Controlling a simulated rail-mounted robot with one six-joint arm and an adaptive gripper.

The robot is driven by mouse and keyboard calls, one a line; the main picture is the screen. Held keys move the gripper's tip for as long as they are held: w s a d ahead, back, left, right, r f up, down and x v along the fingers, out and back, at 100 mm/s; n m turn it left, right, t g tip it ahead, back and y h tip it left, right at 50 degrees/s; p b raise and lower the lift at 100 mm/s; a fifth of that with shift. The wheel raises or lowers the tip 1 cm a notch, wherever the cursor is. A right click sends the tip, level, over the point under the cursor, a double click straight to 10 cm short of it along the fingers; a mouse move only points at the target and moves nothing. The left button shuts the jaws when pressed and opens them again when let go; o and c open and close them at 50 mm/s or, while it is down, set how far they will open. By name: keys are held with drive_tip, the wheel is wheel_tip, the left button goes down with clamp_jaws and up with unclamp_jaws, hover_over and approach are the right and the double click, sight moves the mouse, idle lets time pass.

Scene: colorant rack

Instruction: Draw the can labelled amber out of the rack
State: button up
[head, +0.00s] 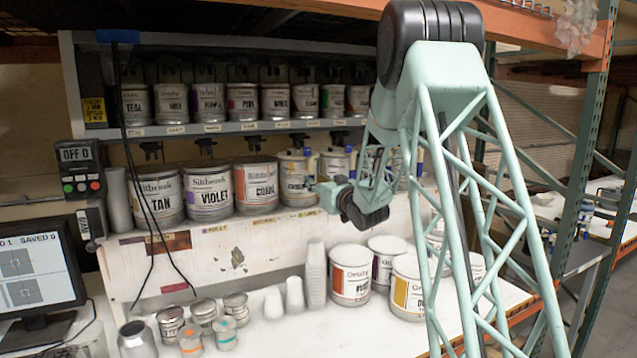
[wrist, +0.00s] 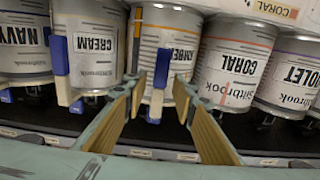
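The amber can (wrist: 170,42) is in the middle of the wrist view, which shows the labels upside down. Its white label reads AMBER, with an orange band, and is partly covered by a blue and cream upright piece (wrist: 161,66). In the head view a can with a yellow-banded label (head: 296,178), right of CORAL, appears to be it, partly hidden. My gripper (wrist: 160,88) is open, its two tan-padded fingers to either side of the can's front. I cannot tell whether they touch it. In the head view my gripper (head: 325,192) is at the lower shelf.
The coral can (wrist: 238,62) and the cream can (wrist: 92,45) stand close on either side of amber. Violet (head: 208,192) and tan cans (head: 155,196) share the shelf. Below, a white counter (head: 265,338) holds cans, cup stacks and small tins. A monitor (head: 35,265) stands left.

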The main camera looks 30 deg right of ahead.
sight(312, 177)
drive_tip(key=shift+w+f+b, duration=0.1)
drive_tip(key=shift+w+b, duration=0.25)
drive_tip(key=shift+w, duration=1.35)
drive_tip(key=shift+c, duration=0.7)
clamp_jaws()
drive_tip(key=shift+r+b, duration=0.35)
drive_tip(key=shift+r, duration=0.05)
